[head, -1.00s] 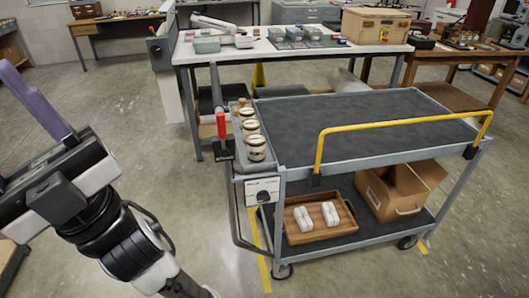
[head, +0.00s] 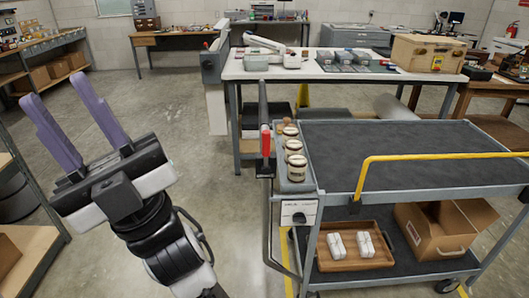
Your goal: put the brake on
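A grey cart (head: 330,183) with a dark top stands right of centre in the head view. At its left end a lever with a red grip (head: 265,140) stands upright on a dark mount. Below and right of it is a white panel with a dark knob (head: 298,214). I cannot tell from any readable label which one is the brake. My gripper (head: 55,88) has two purple fingers, pointing up and set apart, with nothing between them. It is at the left, well clear of the cart and lever. The cart's near wheels are partly hidden or out of frame.
Several jars (head: 293,146) stand in the cart's end tray. A yellow rail (head: 430,157) crosses its right side. A wooden tray (head: 348,262) with white objects and a cardboard box (head: 425,236) sit on the lower shelf. A white-topped table (head: 400,79) stands behind. Floor between gripper and cart is clear.

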